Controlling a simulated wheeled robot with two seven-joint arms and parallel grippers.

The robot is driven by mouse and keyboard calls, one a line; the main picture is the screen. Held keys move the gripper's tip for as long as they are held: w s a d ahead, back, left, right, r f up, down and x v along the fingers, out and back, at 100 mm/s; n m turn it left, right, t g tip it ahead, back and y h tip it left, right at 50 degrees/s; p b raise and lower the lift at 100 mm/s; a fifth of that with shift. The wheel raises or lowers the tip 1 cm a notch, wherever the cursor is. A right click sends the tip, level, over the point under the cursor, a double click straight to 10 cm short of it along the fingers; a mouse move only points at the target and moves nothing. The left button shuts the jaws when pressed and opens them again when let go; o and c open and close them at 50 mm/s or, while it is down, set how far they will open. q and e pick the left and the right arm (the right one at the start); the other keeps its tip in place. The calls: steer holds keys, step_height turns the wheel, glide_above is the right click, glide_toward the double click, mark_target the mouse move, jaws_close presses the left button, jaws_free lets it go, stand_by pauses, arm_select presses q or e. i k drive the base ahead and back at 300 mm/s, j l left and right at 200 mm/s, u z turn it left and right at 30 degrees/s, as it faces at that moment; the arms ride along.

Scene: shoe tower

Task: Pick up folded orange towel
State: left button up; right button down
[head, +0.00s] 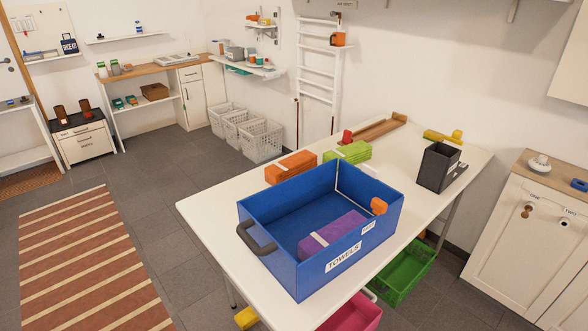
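A folded orange towel (291,167) lies on the white table behind the blue crate, at the crate's back left. A pale band crosses it. Its lower front part is hidden by the crate wall. A folded green towel (347,151) lies just to its right, also with a pale band. The blue crate (268,250), labelled "TOWELS", holds a folded purple towel (331,235). Neither of my grippers is in the head view.
The white table (212,213) is bare at its left. A black bin (438,167) stands at the right, and a wooden tray (378,129) and yellow object (440,136) lie at the back. Green (405,273) and pink (354,314) crates are below the table.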

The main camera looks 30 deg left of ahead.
mark_target(304, 160)
steer(key=j+u, duration=0.1)
steer(key=u, duration=0.7)
